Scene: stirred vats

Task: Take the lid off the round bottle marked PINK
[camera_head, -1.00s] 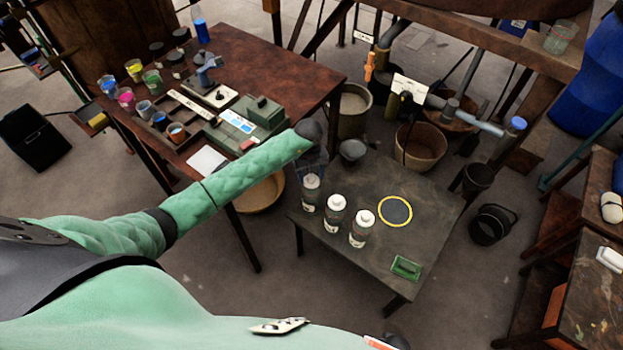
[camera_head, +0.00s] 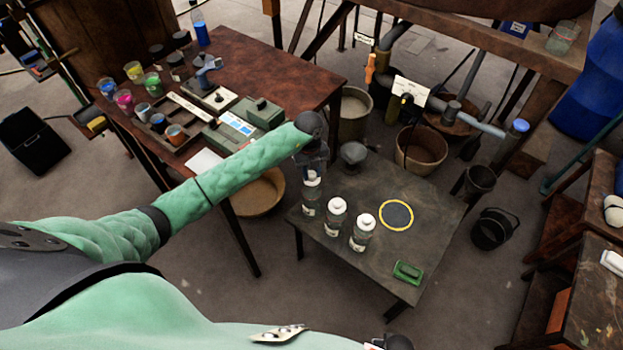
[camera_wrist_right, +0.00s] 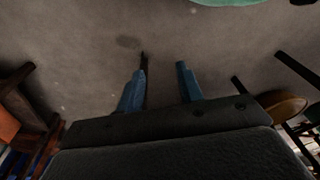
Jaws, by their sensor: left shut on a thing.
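Three clear bottles with white lids stand in a row on the low dark table. The left bottle (camera_head: 310,203) is under my left gripper (camera_head: 312,172), the middle bottle (camera_head: 334,221) and the right bottle (camera_head: 361,237) are free. Their labels are too small to read, so I cannot tell which is marked PINK. My left gripper points down and is shut on the lid of the left bottle. I cannot tell whether that lid is still seated. My right gripper (camera_wrist_right: 162,70) is open and empty above the floor in the right wrist view.
A brown table (camera_head: 265,65) with colored cups and boxes stands behind my left arm. A black bucket (camera_head: 493,228) is on the floor.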

